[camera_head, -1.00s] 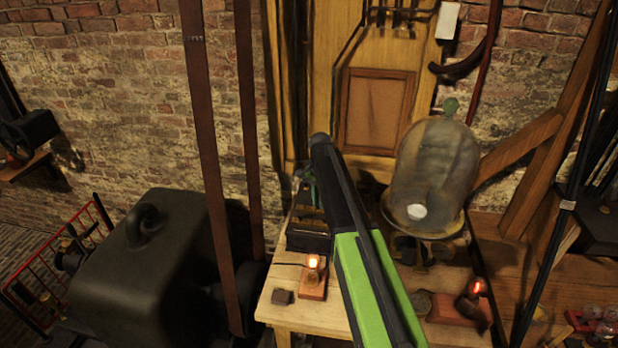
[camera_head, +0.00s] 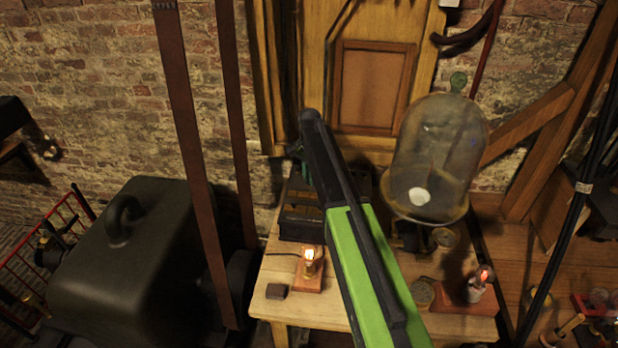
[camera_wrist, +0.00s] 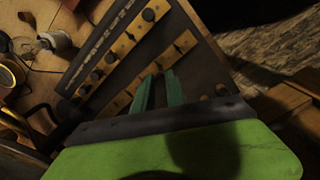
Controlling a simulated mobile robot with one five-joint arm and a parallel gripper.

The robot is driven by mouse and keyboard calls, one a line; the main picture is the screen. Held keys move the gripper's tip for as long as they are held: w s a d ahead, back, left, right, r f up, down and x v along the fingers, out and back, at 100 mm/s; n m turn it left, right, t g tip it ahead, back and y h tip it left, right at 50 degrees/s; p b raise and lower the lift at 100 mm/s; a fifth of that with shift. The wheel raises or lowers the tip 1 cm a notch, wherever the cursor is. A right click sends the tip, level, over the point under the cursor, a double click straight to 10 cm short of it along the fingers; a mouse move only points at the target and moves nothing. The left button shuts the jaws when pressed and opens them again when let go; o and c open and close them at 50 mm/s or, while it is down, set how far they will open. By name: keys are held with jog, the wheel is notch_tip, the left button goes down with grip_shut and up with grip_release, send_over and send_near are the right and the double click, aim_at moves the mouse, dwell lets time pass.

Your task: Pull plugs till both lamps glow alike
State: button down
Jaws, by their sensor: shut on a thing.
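A dark plug box (camera_head: 300,222) stands at the back of the wooden table, partly hidden by my arm. The wrist view shows its brass strips (camera_wrist: 118,102) with several black plug knobs (camera_wrist: 148,15). My gripper (camera_wrist: 158,80) reaches over the box, its green fingers close together. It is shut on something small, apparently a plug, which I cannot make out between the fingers. The left lamp (camera_head: 309,256) glows bright yellow-white on a reddish base. The right lamp (camera_head: 484,276) glows a dimmer orange-red.
A glass bell jar (camera_head: 438,150) stands right of my arm. A small dark block (camera_head: 276,291) lies near the table's left front. A large dark machine (camera_head: 130,250) and brown belts (camera_head: 190,110) stand at left. A black rod (camera_head: 560,230) slants at right.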

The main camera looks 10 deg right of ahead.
jog(key=shift+f+b, duration=0.4)
jog(key=shift+f, duration=0.5)
jog(key=shift+f+b, duration=1.3)
jog(key=shift+b, duration=0.05)
jog(key=c, duration=1.3)
grip_release()
jog(key=shift+r, duration=0.15)
notch_tip(320, 180, up, 17)
jog(key=p, duration=1.7)
jog(key=shift+r, duration=0.1)
jog(key=shift+s, duration=0.1)
